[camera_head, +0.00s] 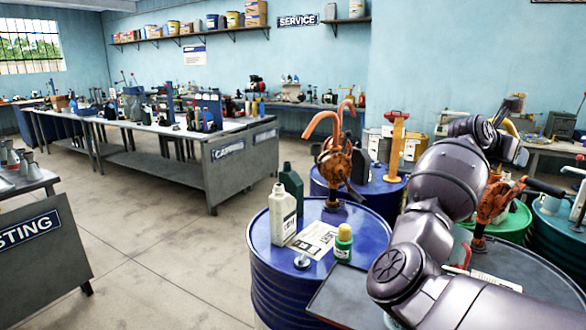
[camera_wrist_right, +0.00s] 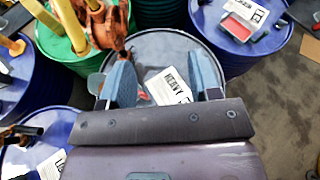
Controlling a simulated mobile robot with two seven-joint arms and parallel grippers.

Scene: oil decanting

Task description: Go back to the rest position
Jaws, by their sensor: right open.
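My right arm reaches in from the lower right in the head view, bends upward and passes over the drums on the right. Its fingers cannot be made out there. In the right wrist view my right gripper (camera_wrist_right: 164,75) has its two blue-grey fingers spread apart with nothing held between them. Below them is a grey-topped drum (camera_wrist_right: 150,42) with a white label reading HEAVY (camera_wrist_right: 168,86), partly hidden by the gripper. My left gripper and arm are not in view.
A blue drum (camera_head: 259,250) carries a white bottle (camera_head: 283,215), a dark green bottle (camera_head: 292,185), a small green bottle (camera_head: 343,242) and an orange pump (camera_head: 336,165). A green drum (camera_wrist_right: 52,42) stands beside the grey-topped one. Open floor (camera_head: 160,250) lies left of the drums.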

